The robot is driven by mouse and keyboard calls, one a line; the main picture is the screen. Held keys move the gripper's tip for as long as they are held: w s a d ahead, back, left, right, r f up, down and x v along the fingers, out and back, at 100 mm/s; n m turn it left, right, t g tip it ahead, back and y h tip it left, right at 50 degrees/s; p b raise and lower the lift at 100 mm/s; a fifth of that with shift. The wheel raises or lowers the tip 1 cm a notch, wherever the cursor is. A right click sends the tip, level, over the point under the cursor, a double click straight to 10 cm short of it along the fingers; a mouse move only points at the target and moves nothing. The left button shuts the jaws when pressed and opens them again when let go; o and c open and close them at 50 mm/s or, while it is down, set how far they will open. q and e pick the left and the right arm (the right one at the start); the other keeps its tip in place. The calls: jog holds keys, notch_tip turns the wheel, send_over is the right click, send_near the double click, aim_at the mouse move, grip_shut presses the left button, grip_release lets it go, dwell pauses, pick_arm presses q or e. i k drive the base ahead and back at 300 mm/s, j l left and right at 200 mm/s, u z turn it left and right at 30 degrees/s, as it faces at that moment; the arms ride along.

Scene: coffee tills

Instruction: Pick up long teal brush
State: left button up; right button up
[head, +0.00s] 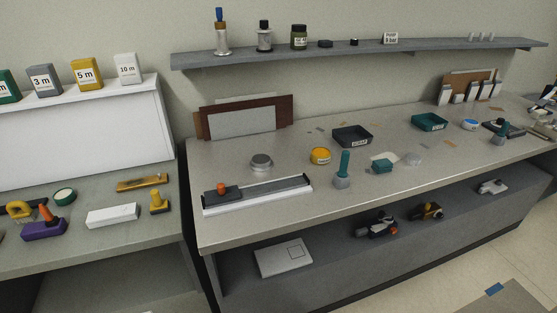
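An upright teal handle (344,164) on a rounded grey base stands near the front edge of the long counter, right of the middle of the head view. At this size I cannot tell whether either is the long teal brush; no bristles can be made out. Neither of my grippers is in view.
The grey counter (240,231) carries a rail with an orange knob (221,189), a yellow round tub (320,155), a small teal block (382,167), a dark tray (352,136) and a teal tray (429,122). A lower shelf (335,245) holds tools. A separate desk stands left.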

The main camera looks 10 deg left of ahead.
aim_at(345, 158)
jog(key=l+u, duration=0.1)
jog(key=u, duration=0.35)
jog(key=i+l+u, duration=0.1)
jog(key=u, duration=0.4)
jog(key=l+u, duration=0.15)
jog(key=u, duration=0.3)
jog(key=l+u, duration=0.6)
jog(key=l, duration=0.2)
jog(key=k+l, duration=0.1)
jog(key=l, duration=0.35)
jog(key=k+l+u, duration=0.1)
jog(key=l, duration=0.3)
jog(key=k+l, duration=0.1)
jog(key=l, duration=0.35)
jog(key=u, duration=0.05)
